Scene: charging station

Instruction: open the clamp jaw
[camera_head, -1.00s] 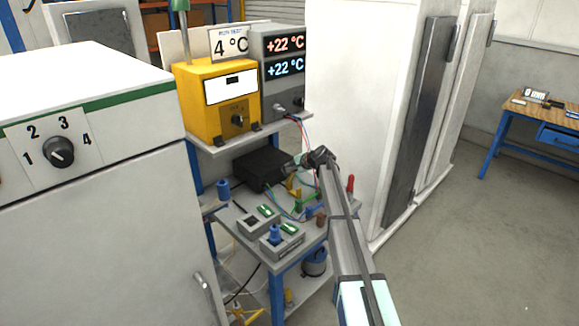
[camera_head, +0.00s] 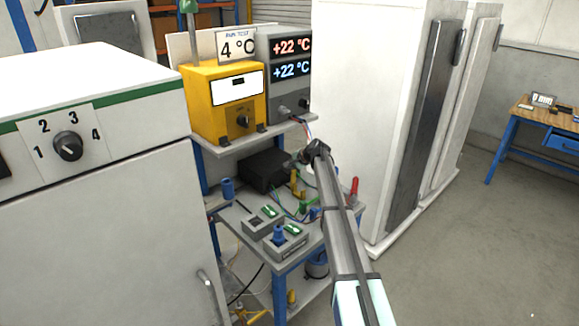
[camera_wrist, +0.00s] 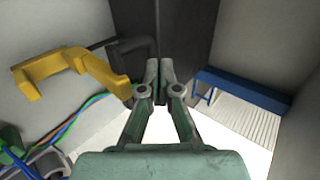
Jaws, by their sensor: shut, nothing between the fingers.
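A yellow bracket-shaped part (camera_wrist: 70,72), which looks like the clamp jaw, is at the left of the wrist view. One end of it reaches toward my fingers. In the head view a small yellow part (camera_head: 294,184) shows on the bench, just left of my arm. My gripper (camera_wrist: 159,68) is shut and empty, with its fingertips together to the right of the yellow part and apart from it in the picture. In the head view my gripper (camera_head: 309,153) is over the back of the bench, and my arm hides part of the bench's right side.
The bench (camera_head: 238,222) carries a black box (camera_head: 262,168), grey modules and coloured wires. A yellow instrument (camera_head: 225,100) and grey temperature display (camera_head: 284,80) stand on the shelf above. A white cabinet (camera_head: 362,90) is at the right. Coloured wires (camera_wrist: 75,120) run below the yellow part.

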